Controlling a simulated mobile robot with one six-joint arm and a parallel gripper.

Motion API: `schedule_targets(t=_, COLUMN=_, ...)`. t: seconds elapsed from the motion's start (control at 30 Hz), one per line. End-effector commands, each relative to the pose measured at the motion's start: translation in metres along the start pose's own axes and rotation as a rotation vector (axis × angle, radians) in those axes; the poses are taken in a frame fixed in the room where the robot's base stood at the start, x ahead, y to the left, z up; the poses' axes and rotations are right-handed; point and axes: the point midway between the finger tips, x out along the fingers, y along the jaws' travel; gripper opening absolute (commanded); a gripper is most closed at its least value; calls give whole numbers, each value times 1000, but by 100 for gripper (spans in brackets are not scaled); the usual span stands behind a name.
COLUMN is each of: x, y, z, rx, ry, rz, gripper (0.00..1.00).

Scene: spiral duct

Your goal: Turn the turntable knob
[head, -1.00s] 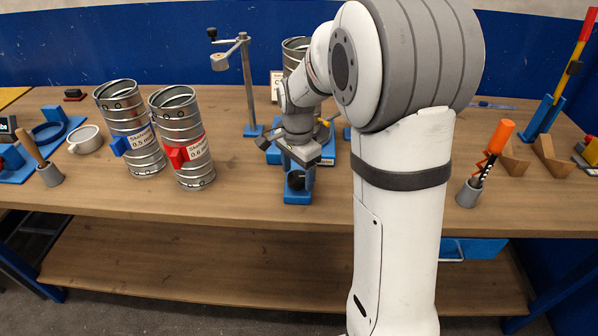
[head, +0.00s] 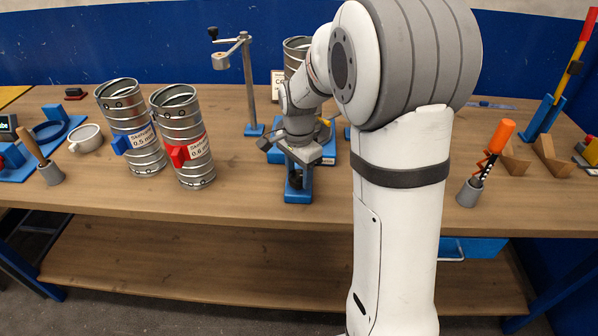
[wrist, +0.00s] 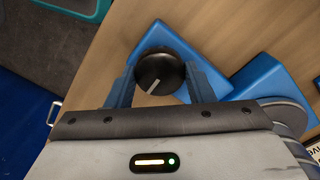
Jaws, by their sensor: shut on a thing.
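The turntable knob (wrist: 160,73) is a round black knob with a white pointer line, set on a blue block (wrist: 155,35). In the wrist view my gripper (wrist: 158,82) has one finger on each side of the knob and is shut on it. The pointer line slants toward the lower left. In the head view my gripper (head: 297,172) reaches down over the blue knob block (head: 298,196) near the table's front edge. The turntable behind it is mostly hidden by my arm, with a metal duct (head: 297,50) standing there.
Two spiral ducts with blue (head: 131,130) and red (head: 183,137) clamps stand left of my gripper. A metal post on a blue base (head: 250,90) stands behind. An orange-handled tool (head: 489,150) stands in a cup at right. The table front between is clear.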

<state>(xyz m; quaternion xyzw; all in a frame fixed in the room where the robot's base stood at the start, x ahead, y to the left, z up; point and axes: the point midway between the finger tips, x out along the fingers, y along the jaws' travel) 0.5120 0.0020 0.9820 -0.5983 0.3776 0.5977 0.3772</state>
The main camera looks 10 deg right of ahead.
Motion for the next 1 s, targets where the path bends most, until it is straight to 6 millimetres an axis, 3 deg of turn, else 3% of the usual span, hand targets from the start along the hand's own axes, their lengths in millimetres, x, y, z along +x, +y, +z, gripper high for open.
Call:
schedule_targets(t=0.37, x=0, y=0, z=1, rx=-125, ry=0, rz=2, gripper=25)
schedule_targets(t=1.0, x=1, y=0, z=1, rx=-706, ry=-2, rz=3, gripper=25)
